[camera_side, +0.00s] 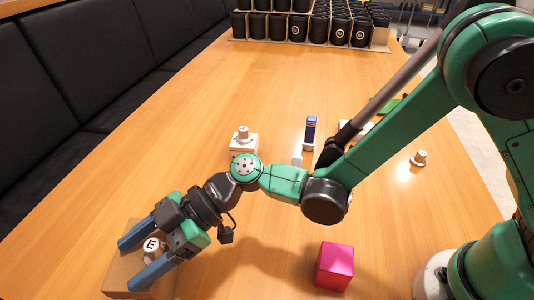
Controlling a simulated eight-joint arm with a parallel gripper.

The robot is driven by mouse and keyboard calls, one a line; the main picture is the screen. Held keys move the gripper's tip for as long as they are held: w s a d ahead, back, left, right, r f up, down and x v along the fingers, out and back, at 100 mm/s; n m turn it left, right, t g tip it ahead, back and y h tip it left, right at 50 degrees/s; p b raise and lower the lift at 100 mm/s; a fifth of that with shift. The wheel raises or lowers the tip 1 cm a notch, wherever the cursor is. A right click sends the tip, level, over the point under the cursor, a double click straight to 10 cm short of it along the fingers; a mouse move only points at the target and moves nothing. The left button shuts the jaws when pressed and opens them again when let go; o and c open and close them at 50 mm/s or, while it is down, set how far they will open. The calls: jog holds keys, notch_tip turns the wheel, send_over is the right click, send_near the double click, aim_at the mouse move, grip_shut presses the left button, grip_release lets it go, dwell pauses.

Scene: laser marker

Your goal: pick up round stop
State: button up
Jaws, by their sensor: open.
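My gripper (128,266) is at the lower left, with its two blue-grey fingers apart over a brown cardboard box. A white round piece marked "E" (151,244) shows between the fingers; I cannot tell whether either finger touches it. Two other small whitish round pieces are in view. One round piece (243,132) sits on a white block (243,147) left of the middle. Another round piece (419,158) stands alone on the table at the right. No label shows which one is the round stop.
The cardboard box (113,272) lies under my gripper. A pink cube (334,266) stands at the front. A blue upright block (310,130) stands mid-table, and a green item (392,107) lies partly behind my arm. Black cups (340,30) fill the back. The left table (130,150) is clear.

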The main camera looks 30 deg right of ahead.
aim_at(144, 260)
grip_shut()
dwell(0.4)
jog(key=shift+w+a+r, duration=0.95)
jog(key=shift+a+r, duration=0.1)
jog(key=shift+r, duration=9)
notch_tip(144, 260, down, 20)
jog(key=shift+r, duration=0.1)
